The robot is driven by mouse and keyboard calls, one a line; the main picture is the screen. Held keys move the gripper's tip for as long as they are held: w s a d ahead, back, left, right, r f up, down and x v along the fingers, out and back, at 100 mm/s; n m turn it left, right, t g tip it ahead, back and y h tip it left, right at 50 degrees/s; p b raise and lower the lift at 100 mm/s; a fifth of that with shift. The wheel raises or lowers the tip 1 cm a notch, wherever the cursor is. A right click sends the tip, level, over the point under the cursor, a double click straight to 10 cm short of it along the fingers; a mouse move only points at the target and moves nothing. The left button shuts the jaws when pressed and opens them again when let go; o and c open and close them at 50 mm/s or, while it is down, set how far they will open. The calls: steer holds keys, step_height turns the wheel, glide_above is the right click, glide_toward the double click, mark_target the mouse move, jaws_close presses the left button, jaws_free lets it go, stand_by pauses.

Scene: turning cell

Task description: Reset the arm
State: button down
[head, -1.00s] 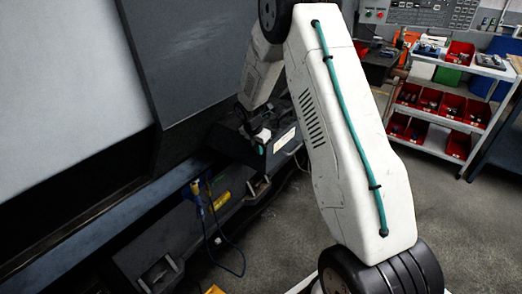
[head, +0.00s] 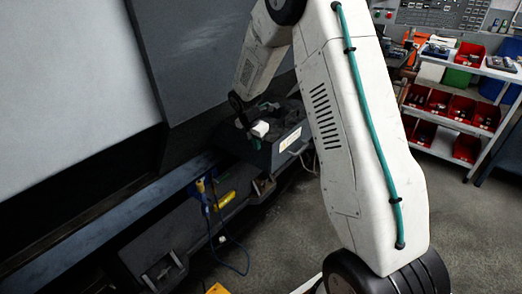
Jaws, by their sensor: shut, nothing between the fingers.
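My arm fills the middle of the head view, its white upper link with a teal cable rising from a black joint at the bottom. The forearm slopes down behind it to the left. My gripper (head: 255,141) is small and far off at the end of the dark wrist, with a pale block and teal bits showing on it. It is shut and holds nothing that I can see. It appears in front of or over a black box (head: 284,153) with a pale label; the dark background hides whether they touch.
A large grey machine panel (head: 195,60) stands close at left. Below it are a ledge with a yellow object (head: 225,200) and a blue cable (head: 240,262). A shelf rack with red bins (head: 467,148) stands at right. Grey floor (head: 455,235) is clear before it.

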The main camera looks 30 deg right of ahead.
steer(key=shift+v, duration=2.4)
steer(key=shift+f, duration=0.1)
steer(key=s+a+r+m+y, duration=0.1)
steer(key=s+a+r+m, duration=0.3)
steer(key=s, duration=0.9)
steer(key=s+a+r+m, duration=0.4)
steer(key=s+r+m, duration=0.5)
steer(key=s, duration=0.4)
steer(key=s+a+r+m+y, duration=0.1)
steer(key=s+a+r+m, duration=0.3)
steer(key=s, duration=0.9)
steer(key=shift+s+r+m+y, duration=0.25)
steer(key=shift+r+m, duration=1.3)
steer(key=shift+m, duration=0.95)
